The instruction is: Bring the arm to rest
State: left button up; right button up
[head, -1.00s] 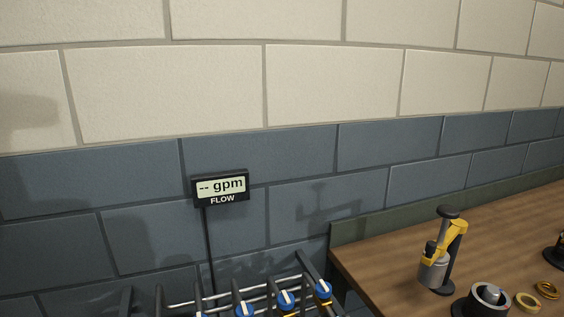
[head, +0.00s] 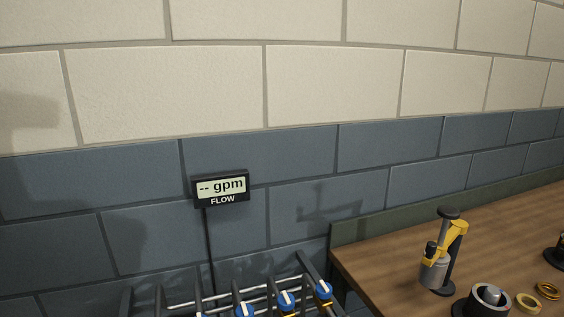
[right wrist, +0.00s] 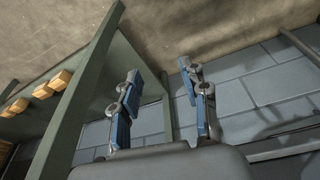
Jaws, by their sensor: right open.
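My right gripper (right wrist: 162,92) shows in the right wrist view with its two blue-padded fingers apart and nothing between them. Behind it are a grey block wall and a beige surface, and no object touches the fingers. My left gripper is not in any view. Neither arm shows in the head view.
A wooden bench (head: 380,270) at the right of the head view bears a yellow and grey tool on a stand (head: 437,262), a dark round casing part (head: 487,300) and brass rings (head: 527,302). Blue-handled valves (head: 285,299) stand left of it, below a flow display (head: 221,188).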

jog(key=s+f+g, duration=0.1)
jog(key=s+f, duration=0.2)
jog(key=f, duration=0.5)
jog(key=s+f, duration=0.2)
jog(key=f, duration=0.6)
jog(key=s+d+f+g, duration=0.1)
jog(key=s+d+f, duration=0.2)
jog(key=s+f, duration=0.8)
jog(key=s, duration=0.3)
jog(key=shift+f, duration=0.4)
